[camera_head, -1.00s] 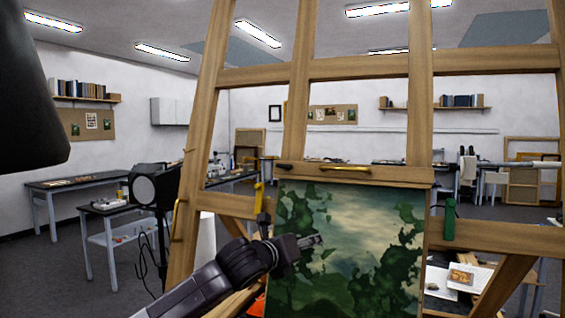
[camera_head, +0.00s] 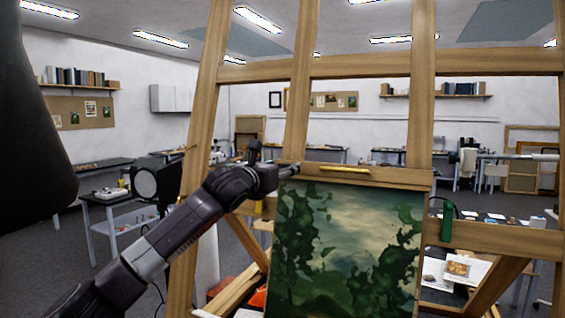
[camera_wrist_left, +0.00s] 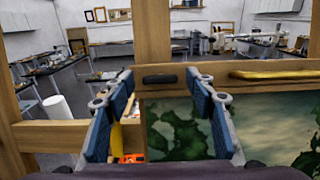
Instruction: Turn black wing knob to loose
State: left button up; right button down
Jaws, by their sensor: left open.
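The black wing knob (camera_wrist_left: 159,78) is a short dark bar on the easel's wooden crosspiece, above the painting's left part. It lies level in the left wrist view. My left gripper (camera_head: 276,161) is at the left end of this crosspiece in the head view, where it hides the knob. In the left wrist view its two blue-padded fingers (camera_wrist_left: 159,90) are spread apart, one to each side of the knob, with nothing between them held. I cannot tell whether the fingertips reach as deep as the knob. My right gripper is not in view.
The easel (camera_head: 421,110) fills the middle. A brass bar (camera_head: 345,169) sits right of the knob on the crosspiece. The painting (camera_head: 345,250) stands below. A green handle (camera_head: 447,222) is on the right lower beam. A black lamp (camera_head: 155,180) stands left.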

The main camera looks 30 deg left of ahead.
pick_arm(q)
jog(key=shift+w, duration=0.2)
jog(key=c, duration=1.2)
jog(key=shift+o, duration=0.2)
